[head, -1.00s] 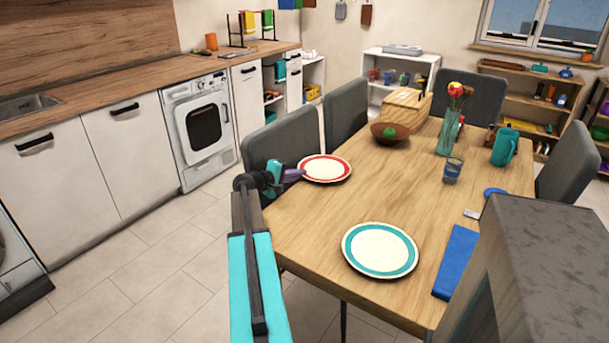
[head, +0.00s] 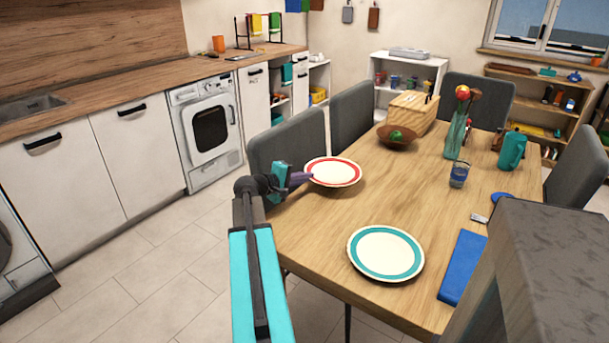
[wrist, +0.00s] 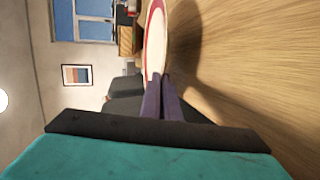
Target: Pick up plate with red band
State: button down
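The plate with the red band (head: 333,171) is white with a red ring and is at the table's far left edge in the head view. In the wrist view the plate (wrist: 157,40) shows nearly edge-on, with its near rim at my fingertips. My gripper (head: 307,175) reaches it from the left. Its two purple fingers (wrist: 160,80) are close together and appear shut on the plate's rim. A dark shadow lies on the table beside the plate in the wrist view, so it seems slightly raised.
A plate with a teal band (head: 386,253) lies nearer on the wooden table (head: 320,235). A grey chair (head: 287,145) is close behind my gripper.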

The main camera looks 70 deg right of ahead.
jog(key=shift+s+a+r, duration=0.15)
jog(key=shift+s+a, duration=0.45)
jog(key=shift+a, duration=0.75)
jog(key=shift+s+a+r, duration=0.15)
jog(key=shift+s+a, duration=0.4)
jog(key=shift+a, duration=0.85)
jog(key=shift+s+a+r, duration=0.15)
jog(key=shift+s+a, duration=0.45)
jog(key=shift+a, duration=0.75)
